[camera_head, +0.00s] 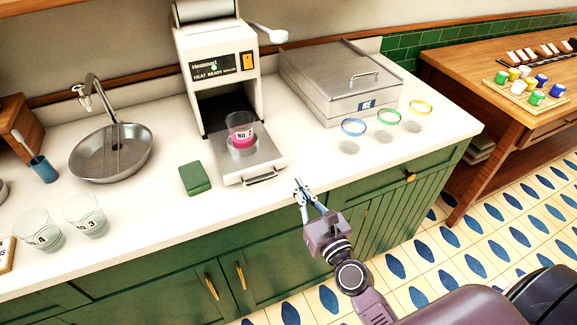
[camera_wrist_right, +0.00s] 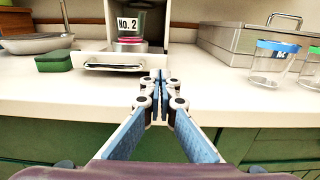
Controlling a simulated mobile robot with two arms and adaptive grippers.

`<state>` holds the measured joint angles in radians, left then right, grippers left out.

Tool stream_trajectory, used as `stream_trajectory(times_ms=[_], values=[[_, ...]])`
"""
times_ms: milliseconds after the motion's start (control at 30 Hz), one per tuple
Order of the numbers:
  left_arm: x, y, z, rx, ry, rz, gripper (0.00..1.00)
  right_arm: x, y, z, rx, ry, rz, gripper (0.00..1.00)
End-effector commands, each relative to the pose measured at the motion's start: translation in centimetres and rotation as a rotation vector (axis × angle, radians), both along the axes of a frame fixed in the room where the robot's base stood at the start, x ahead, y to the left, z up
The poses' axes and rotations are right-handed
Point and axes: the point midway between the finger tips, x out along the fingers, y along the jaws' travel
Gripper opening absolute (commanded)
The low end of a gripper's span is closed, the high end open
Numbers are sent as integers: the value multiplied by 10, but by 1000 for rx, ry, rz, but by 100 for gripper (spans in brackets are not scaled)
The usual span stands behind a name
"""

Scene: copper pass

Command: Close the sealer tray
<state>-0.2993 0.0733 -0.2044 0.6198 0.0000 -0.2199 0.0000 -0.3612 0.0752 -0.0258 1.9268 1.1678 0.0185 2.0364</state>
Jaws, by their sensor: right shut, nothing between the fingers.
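The white heat sealer (camera_head: 221,70) stands on the counter. Its metal sealer tray (camera_head: 262,164) is pulled out at the front, with a handle (camera_head: 260,177) on its front edge. A clear cup marked No. 2 (camera_head: 239,128) with pink contents sits in the tray. My right gripper (camera_head: 301,188) is just in front of the counter edge, to the right of the tray handle and apart from it. In the right wrist view the gripper (camera_wrist_right: 159,78) is shut and empty, with the tray handle (camera_wrist_right: 120,67) ahead and to the left. My left gripper is not in view.
A green sponge (camera_head: 195,179) lies left of the tray. Cups with blue (camera_head: 353,127), green (camera_head: 388,120) and yellow rims stand at right, before a metal box (camera_head: 335,85). A sink (camera_head: 110,152) and cups No. 4 (camera_head: 40,231) and No. 3 (camera_head: 86,216) are at left.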

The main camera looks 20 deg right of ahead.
Motion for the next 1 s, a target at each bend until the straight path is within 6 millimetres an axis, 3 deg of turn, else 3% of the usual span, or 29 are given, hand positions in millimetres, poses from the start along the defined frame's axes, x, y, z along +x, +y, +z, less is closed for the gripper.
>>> stream_trajectory(times_ms=[200,400,867,1000], values=[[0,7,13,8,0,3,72,40,1,3,-2,-2,1,0],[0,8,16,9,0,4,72,60,2,1,-2,0,1,0],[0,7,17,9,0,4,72,66,2,-1,-1,0,0,0],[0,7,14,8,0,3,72,81,3,-1,-1,-2,-1,0]])
